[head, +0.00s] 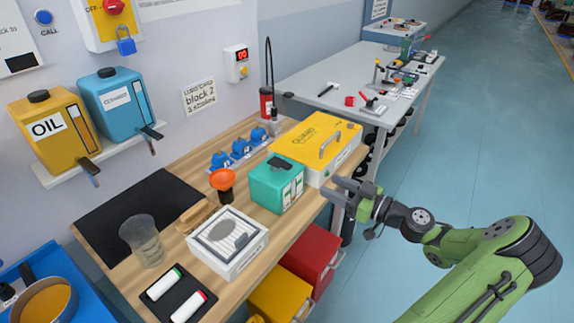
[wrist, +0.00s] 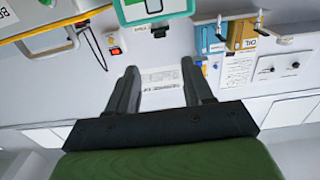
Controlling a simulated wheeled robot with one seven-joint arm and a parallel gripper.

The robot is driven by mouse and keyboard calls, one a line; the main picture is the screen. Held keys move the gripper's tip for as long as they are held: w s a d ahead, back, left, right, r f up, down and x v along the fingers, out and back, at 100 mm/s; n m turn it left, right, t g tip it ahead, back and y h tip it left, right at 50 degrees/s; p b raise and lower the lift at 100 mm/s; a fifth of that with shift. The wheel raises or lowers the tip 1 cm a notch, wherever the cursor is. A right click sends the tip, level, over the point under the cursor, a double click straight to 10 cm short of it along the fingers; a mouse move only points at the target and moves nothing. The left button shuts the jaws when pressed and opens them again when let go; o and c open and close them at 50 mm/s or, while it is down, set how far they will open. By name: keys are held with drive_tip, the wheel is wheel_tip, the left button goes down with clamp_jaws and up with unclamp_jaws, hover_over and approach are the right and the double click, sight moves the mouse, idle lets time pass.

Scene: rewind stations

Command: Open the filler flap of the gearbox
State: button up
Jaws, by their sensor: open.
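No box can be read for certain as the gearbox, and I cannot make out a filler flap. A teal box (head: 277,186) with white and dark markings on its side stands on the wooden bench. Its edge also seems to show at the top of the wrist view (wrist: 152,10). A yellow-topped box (head: 315,140) with a grey handle stands behind it; a yellow panel with a handle shows in the wrist view (wrist: 48,42). My gripper (head: 337,189) is open and empty, beside the bench's right edge, right of the teal box and apart from it.
The floor to the right is clear.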

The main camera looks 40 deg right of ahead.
sight(292, 176)
drive_tip(key=x, duration=1.3)
drive_tip(key=shift+w+a, duration=0.15)
drive_tip(key=shift+w, duration=0.2)
drive_tip(key=shift+c, duration=0.5)
clamp_jaws()
